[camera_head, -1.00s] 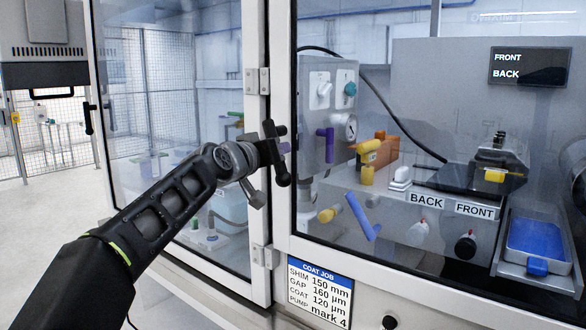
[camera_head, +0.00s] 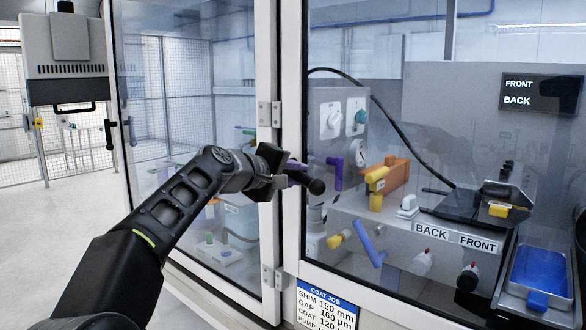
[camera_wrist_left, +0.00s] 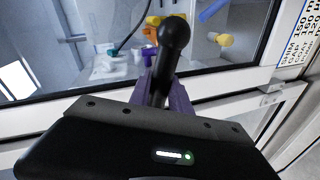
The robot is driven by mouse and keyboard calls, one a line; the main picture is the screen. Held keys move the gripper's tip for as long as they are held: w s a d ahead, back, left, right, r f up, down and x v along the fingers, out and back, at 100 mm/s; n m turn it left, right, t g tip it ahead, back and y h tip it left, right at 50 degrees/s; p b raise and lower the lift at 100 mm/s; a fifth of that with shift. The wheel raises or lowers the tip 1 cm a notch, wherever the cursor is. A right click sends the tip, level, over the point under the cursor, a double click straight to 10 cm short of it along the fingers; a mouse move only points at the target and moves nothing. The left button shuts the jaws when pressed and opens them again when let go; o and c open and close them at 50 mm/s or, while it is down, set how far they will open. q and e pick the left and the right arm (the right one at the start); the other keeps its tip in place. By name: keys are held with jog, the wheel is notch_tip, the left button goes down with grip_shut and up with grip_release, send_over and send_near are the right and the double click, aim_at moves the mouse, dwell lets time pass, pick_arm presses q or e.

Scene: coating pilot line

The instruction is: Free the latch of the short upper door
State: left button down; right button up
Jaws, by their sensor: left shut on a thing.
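The latch handle (camera_head: 317,186) is a black bar with a rounded end, on the white frame of a glazed door (camera_head: 291,130). In the head view it points to the right, close to level, and my gripper hides its other end. My left gripper (camera_head: 293,178), with purple fingers, is shut on the handle. In the left wrist view the handle (camera_wrist_left: 173,36) stands up between the purple fingers (camera_wrist_left: 178,97), in front of the glass. The latch's catch is hidden. My right gripper is not in view.
Hinges (camera_head: 271,114) join this frame to a glazed panel (camera_head: 165,100) on the left, which has a black handle (camera_head: 110,132). Behind the glass are a coater (camera_head: 500,195), an orange block (camera_head: 397,172) and a blue tray (camera_head: 541,270). Open floor (camera_head: 50,230) lies at the left.

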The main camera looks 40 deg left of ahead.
pick_arm(q)
jog(key=shift+r+n+h+p, duration=0.65)
jog(key=shift+n+p, duration=0.25)
jog(key=shift+n, duration=0.3)
jog(key=c, duration=1.2)
grip_release()
jog(key=shift+s, duration=0.45)
jog(key=b+v, duration=0.1)
jog(key=v, duration=0.6)
jog(key=shift+w+r+b, duration=0.1)
jog(key=shift+b, duration=0.3)
